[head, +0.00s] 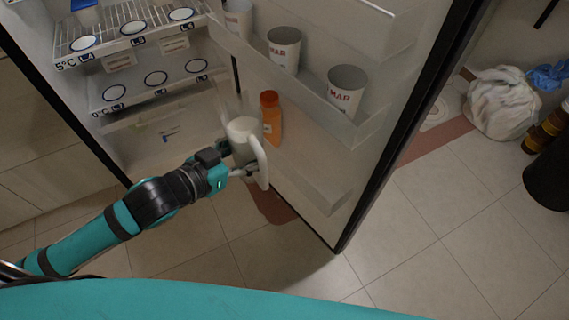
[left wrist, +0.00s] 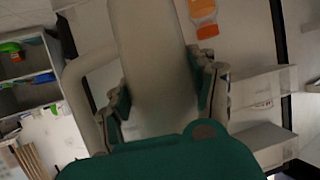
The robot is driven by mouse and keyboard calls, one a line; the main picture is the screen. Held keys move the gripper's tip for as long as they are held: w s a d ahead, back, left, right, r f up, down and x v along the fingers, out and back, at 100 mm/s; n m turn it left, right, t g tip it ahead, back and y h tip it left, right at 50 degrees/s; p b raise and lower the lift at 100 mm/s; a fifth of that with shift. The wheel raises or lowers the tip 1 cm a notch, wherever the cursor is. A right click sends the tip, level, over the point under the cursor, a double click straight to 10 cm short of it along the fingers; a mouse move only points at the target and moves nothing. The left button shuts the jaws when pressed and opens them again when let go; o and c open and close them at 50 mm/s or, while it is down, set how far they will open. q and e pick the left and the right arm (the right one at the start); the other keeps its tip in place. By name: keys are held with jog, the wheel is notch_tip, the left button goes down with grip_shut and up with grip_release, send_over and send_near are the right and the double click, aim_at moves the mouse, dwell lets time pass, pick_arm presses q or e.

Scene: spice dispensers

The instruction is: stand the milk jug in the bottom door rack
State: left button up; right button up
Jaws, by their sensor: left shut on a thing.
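The white milk jug (head: 243,138) is in my left gripper (head: 237,172), which is shut on it, at the near side of the open fridge door. Its handle (head: 261,160) is on the right in the head view. In the left wrist view the jug (left wrist: 150,60) sits between the fingers of the left gripper (left wrist: 163,100). The bottom door rack (head: 310,185) is to the right of the jug. An orange bottle (head: 271,117) stands just behind the jug; it also shows in the left wrist view (left wrist: 203,15). My right gripper is not in view.
White cups (head: 346,88) with red lettering stand in the upper door rack. Fridge shelves (head: 130,35) with round labels are at the upper left. The door's dark edge (head: 390,150) bounds the right side. The bottom rack's right part looks empty.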

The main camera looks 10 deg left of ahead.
pick_arm(q)
jog(key=s+d+f+m+g+h+b, duration=0.1)
jog(key=s+f+m+h+b, duration=0.1)
jog(key=s+f+b, duration=0.3)
jog(key=shift+w+d+f+p, duration=0.15)
jog(key=shift+w+d+f, duration=0.2)
jog(key=shift+w+d, duration=2)
jog(key=shift+w+d+f+p, duration=0.15)
jog(key=shift+w+d+f, duration=0.15)
jog(key=shift+w+d, duration=2.1)
jog(key=shift+w+d+f+p, duration=0.15)
jog(key=shift+w+d+f, duration=0.2)
jog(key=shift+w+d, duration=2)
jog(key=shift+w+a+f, duration=0.4)
jog(key=shift+w+a, duration=0.05)
jog(key=shift+f, duration=0.25)
jog(key=shift+f+b, duration=1)
jog(key=shift+f, duration=1.75)
jog(key=shift+w+d+f, duration=0.1)
jog(key=shift+d+f, duration=0.05)
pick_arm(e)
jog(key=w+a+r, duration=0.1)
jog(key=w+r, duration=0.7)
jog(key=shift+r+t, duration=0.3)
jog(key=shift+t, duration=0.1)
pick_arm(q)
jog(key=shift+f, duration=0.6)
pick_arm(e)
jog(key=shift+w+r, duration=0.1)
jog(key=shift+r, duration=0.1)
